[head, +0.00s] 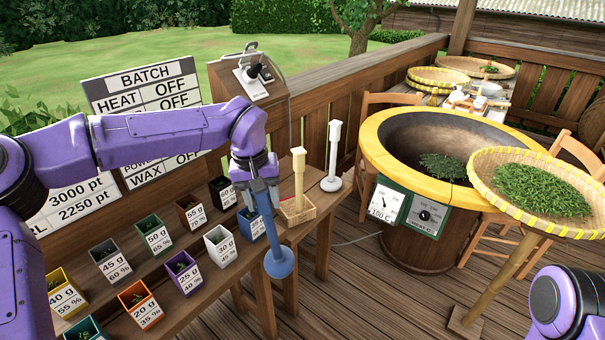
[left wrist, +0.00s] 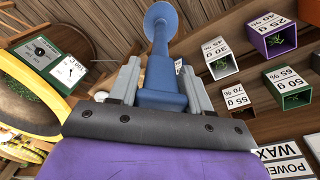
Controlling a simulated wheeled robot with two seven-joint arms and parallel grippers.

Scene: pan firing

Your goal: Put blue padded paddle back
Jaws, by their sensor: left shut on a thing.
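The blue padded paddle (head: 270,230) hangs upright from my left gripper (head: 263,190), its round blue pad (head: 279,262) at the bottom, in front of the bench's edge. In the left wrist view the paddle (left wrist: 162,70) stands between the two grey fingers (left wrist: 162,88), which are shut on its handle. A cream paddle (head: 298,180) stands in a small wooden tray (head: 300,212) just right of the gripper. A white paddle (head: 333,155) stands to the right of that. My right arm shows at the lower right; its gripper is out of view.
Several coloured labelled boxes, such as a white one (head: 220,246) and a purple one (head: 184,273), stand on the bench left of the paddle. A yellow-rimmed pan (head: 373,140) and a round basket (head: 480,182) with leaves are at right. A sign board (head: 98,92) stands behind.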

